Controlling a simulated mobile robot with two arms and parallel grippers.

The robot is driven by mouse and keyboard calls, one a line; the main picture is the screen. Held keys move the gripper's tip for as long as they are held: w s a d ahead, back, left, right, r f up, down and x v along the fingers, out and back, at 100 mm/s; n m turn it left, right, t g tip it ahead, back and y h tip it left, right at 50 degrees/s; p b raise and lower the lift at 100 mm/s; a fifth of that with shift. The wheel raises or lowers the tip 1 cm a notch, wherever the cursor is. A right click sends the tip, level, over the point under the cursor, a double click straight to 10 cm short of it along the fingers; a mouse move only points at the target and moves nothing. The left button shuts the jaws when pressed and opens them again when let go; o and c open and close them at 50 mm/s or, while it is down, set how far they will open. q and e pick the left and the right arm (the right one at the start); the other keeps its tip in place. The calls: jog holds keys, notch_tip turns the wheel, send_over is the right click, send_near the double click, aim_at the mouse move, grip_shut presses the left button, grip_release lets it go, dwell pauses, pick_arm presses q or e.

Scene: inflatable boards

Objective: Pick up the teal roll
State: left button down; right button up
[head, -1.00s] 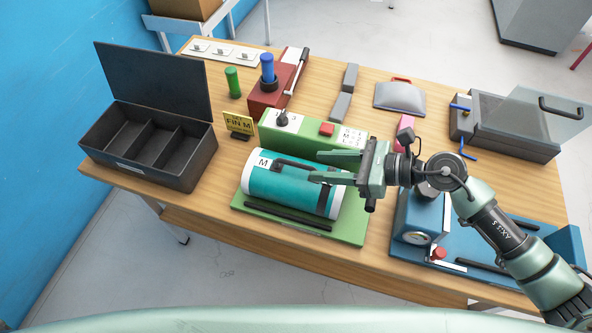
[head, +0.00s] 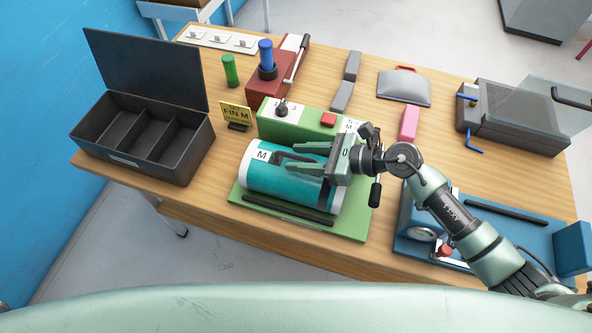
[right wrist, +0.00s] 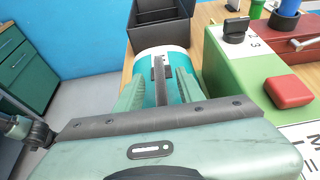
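The teal roll (head: 272,181) lies on its side on the green base plate (head: 345,226), with a white band marked M at its left end and a black handle (head: 288,157) along its top. My right gripper (head: 303,157) is over the roll, its fingers pointing left along the handle. In the right wrist view, the fingers (right wrist: 158,88) are apart, one on each side of the handle, with the teal roll (right wrist: 149,93) below. I cannot tell whether they touch it. My left gripper is out of view.
A green control block (head: 292,124) with a black knob and red button stands just behind the roll. An open black compartment box (head: 150,165) is at left, a yellow sign (head: 237,114) beside it. A blue device (head: 470,245) sits at right.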

jog(key=shift+x, duration=0.8)
jog(key=shift+d, duration=0.1)
grip_shut()
dwell(0.6)
jog(key=shift+r, duration=0.1)
